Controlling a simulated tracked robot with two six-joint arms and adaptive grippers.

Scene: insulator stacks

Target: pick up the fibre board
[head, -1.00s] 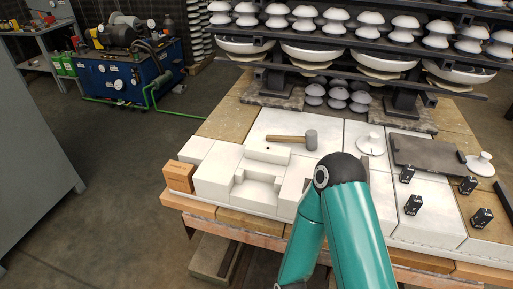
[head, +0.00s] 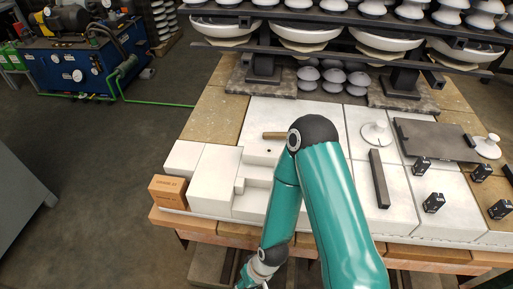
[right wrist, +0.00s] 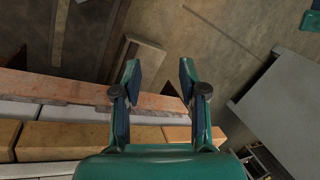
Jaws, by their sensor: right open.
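No part is marked as the fibre board, so I cannot tell for certain which it is. White blocks (head: 213,180) with a stepped cut stand at the left of the table. A flat dark grey board (head: 437,141) lies at the right. My right gripper (right wrist: 160,80) is open and empty in the right wrist view, over the table's front edge and the floor. In the head view my right arm bends down past the front edge, its gripper mostly cut off at the bottom. My left gripper is out of view.
An orange-brown brick (head: 168,191) sits at the left corner. A dark bar (head: 379,179), small black blocks (head: 433,203) and a white disc piece (head: 376,134) lie at the right. My elbow covers most of a hammer (head: 274,136). Racks of insulators (head: 306,32) stand behind.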

